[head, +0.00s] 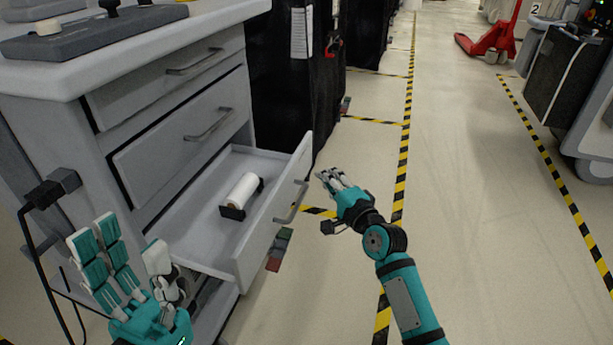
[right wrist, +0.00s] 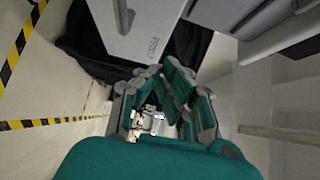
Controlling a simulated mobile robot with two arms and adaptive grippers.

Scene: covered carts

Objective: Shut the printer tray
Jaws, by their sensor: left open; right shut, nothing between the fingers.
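No printer tray can be made out in the head view; an open bottom drawer (head: 262,240) of a grey cabinet (head: 125,135) shows there. The drawer is pulled well out toward the right and has a bar handle (head: 291,203) on its front. A white roll on a dark holder (head: 241,192) lies inside. My right gripper (head: 332,178) is shut and empty, just right of the drawer front and apart from it in the picture. Its fingers also show in the right wrist view (right wrist: 165,95). My left gripper (head: 120,243) is open and empty, at the lower left before the cabinet.
Two upper drawers (head: 180,140) are closed. A dark grey device (head: 95,30) stands on the cabinet top. Black covered carts (head: 285,85) stand behind the cabinet. The floor aisle (head: 455,180) to the right is clear, with striped tape (head: 404,150). A red pallet jack (head: 490,42) stands far off.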

